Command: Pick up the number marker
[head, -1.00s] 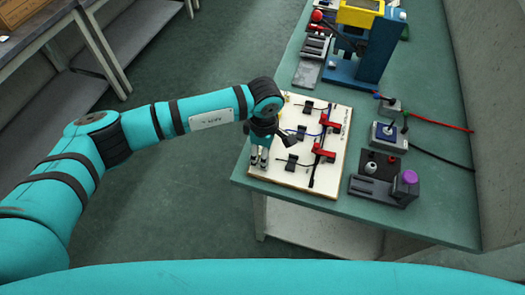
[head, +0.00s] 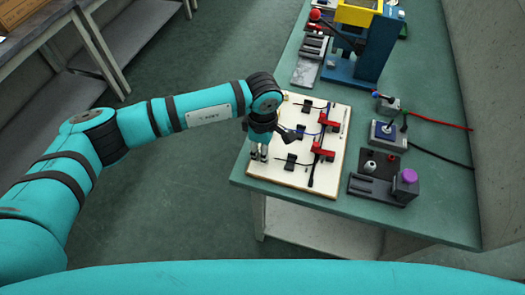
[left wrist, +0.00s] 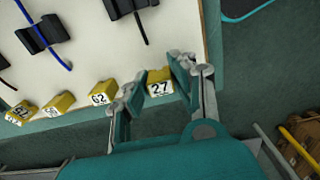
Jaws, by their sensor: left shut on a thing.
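My left gripper (head: 258,151) is over the left edge of the white board (head: 272,183) in the head view. In the left wrist view, its two fingers (left wrist: 158,86) are on either side of a yellow number marker (left wrist: 160,76) with a black 27 on a white face. The gripper is shut on this marker. The marker appears at the board's edge; I cannot tell whether it still touches the board. In the head view the gripper hides it. More yellow markers stand in a row beside it, one reading 62 (left wrist: 101,98). My right gripper is not in view.
The board carries black clips, cables and red parts (head: 325,153). Right of it are a grey fixture with a purple-topped part (head: 408,176) and a blue switch box (head: 388,136) with cables. A blue and yellow press (head: 352,62) stands behind. Floor lies open left of the bench.

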